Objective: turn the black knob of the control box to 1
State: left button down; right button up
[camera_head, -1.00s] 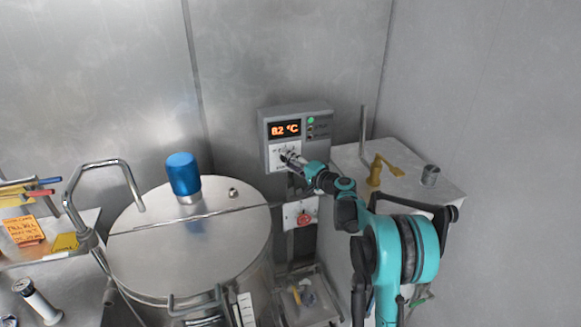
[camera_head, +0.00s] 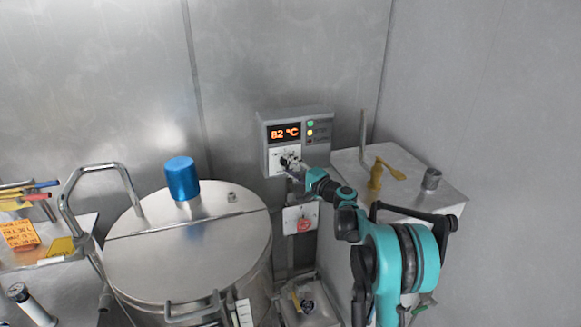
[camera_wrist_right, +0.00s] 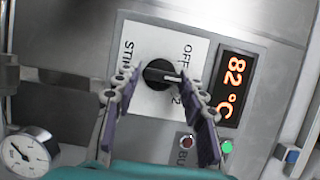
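The grey control box (camera_head: 297,140) hangs on the back wall, its display reading 82 °C. Its black knob (camera_wrist_right: 156,75) sits on a white plate (camera_wrist_right: 150,45) marked STIR, OFF and 2. The knob's white pointer line points right in the wrist view, to between OFF and 2; any mark there is hidden by a finger. My right gripper (camera_head: 293,165) is in front of the knob, which also shows dark in the head view (camera_head: 284,160). In the right wrist view, the fingers of my right gripper (camera_wrist_right: 160,77) are apart, one on each side of the knob, with gaps visible. My left gripper is not in view.
Below hangs a white plate with a red knob (camera_head: 304,224). A steel tank (camera_head: 190,255) with a blue cap stands left; a cabinet with a yellow lever (camera_head: 385,170) stands right.

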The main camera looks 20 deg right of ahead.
jog(key=shift+o, duration=0.9)
jog(key=shift+d, duration=0.1)
jog(key=v, duration=1.2)
